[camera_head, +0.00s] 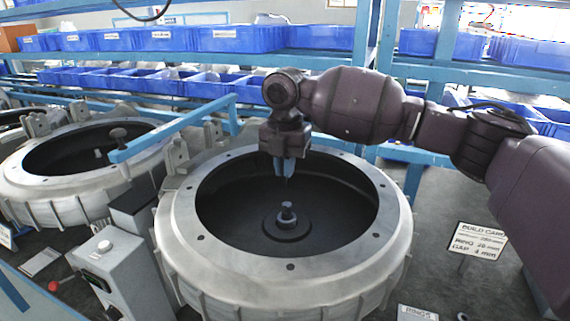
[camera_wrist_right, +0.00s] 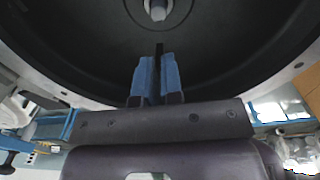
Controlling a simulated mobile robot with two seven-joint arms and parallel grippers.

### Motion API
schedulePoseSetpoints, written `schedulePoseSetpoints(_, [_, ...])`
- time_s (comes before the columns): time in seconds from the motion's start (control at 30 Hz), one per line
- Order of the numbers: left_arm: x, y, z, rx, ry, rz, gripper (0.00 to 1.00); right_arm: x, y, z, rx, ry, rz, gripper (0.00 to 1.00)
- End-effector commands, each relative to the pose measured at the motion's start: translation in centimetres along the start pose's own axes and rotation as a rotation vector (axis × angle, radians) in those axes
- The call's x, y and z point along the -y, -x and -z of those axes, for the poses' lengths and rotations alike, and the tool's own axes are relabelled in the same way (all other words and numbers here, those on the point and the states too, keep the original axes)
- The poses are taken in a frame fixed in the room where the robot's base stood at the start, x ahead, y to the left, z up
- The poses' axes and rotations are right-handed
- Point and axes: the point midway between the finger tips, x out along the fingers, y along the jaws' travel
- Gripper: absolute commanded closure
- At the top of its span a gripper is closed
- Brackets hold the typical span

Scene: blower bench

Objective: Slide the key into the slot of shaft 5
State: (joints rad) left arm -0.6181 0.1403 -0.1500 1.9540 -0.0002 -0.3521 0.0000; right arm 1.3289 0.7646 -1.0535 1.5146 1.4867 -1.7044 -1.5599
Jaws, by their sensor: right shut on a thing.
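My right gripper (camera_head: 284,171) hangs pointing down over the open middle of the near blower housing (camera_head: 180,235). Its blue fingers are shut on a thin dark key (camera_wrist_right: 159,49), which sticks out past the fingertips in the right wrist view. The shaft (camera_head: 287,211) stands upright at the centre of this housing on a dark round hub. It also shows at the top of the right wrist view (camera_wrist_right: 158,9). The key is above the shaft and apart from it. I cannot make out the slot or a shaft number. My left gripper is not in view.
A second housing (camera_head: 45,190) with its own shaft (camera_head: 118,135) stands at the left. A blue rail (camera_head: 178,128) crosses between the two. A grey control box (camera_head: 108,258) stands at front left, a build card (camera_head: 477,241) at the right. Blue bins (camera_head: 238,39) line the racks behind.

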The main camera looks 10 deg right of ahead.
Motion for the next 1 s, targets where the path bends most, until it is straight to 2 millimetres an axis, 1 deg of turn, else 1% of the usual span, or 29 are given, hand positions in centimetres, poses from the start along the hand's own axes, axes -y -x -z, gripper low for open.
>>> schedulePoseSetpoints(0.53, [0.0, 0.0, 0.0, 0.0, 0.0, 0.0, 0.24, 0.0, -4.0, 0.0, -0.002, 0.001, 0.001, 1.0])
schedulePoseSetpoints(0.7, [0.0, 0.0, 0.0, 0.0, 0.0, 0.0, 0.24, 0.0, -4.5, 0.0, 0.0, 0.001, 0.0, 1.0])
schedulePoseSetpoints(1.0, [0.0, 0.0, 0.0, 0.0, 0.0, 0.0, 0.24, 0.0, -4.6, 0.0, 0.0, 0.001, 0.0, 1.0])
